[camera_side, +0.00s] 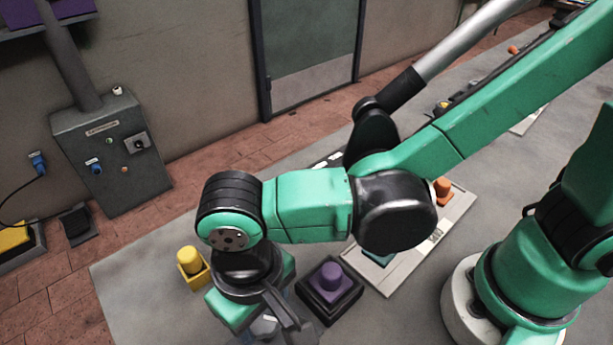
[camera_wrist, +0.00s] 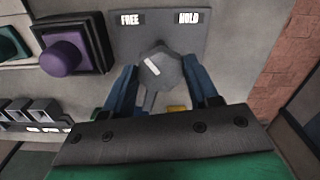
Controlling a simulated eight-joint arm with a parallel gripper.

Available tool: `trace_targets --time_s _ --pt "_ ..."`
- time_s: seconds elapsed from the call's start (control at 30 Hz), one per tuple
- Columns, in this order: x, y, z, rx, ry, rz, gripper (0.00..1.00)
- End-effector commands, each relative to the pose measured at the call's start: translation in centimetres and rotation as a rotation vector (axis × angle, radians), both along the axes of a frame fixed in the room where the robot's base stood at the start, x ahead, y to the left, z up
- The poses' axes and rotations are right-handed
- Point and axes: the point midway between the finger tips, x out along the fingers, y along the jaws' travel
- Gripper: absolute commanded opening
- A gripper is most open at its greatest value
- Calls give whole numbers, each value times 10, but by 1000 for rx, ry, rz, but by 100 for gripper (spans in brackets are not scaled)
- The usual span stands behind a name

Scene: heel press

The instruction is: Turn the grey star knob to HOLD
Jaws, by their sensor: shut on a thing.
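In the wrist view the grey star knob (camera_wrist: 162,73) sits on a grey plate (camera_wrist: 128,36) with a FREE label (camera_wrist: 130,20) at upper left and a HOLD label (camera_wrist: 188,18) at upper right. The knob's white mark slants to the upper left, on the FREE side. My gripper (camera_wrist: 160,82) is shut on the knob, with one blue-grey finger on each side of it. In the side view my wrist is low near the bottom edge and largely hides the knob.
A purple button (camera_wrist: 62,56) on a dark square base stands left of the plate; it also shows in the side view (camera_side: 331,278). A grey control box (camera_side: 110,150) stands by the wall.

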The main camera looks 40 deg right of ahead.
Motion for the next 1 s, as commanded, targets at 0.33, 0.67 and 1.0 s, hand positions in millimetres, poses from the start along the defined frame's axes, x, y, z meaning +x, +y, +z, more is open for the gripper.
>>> trace_targets --time_s 0.33,0.67,1.0 --pt "0 1 0 0 1 -317 0" --pt "0 1 0 0 1 -631 0" --pt "1 2 0 0 0 -953 0"
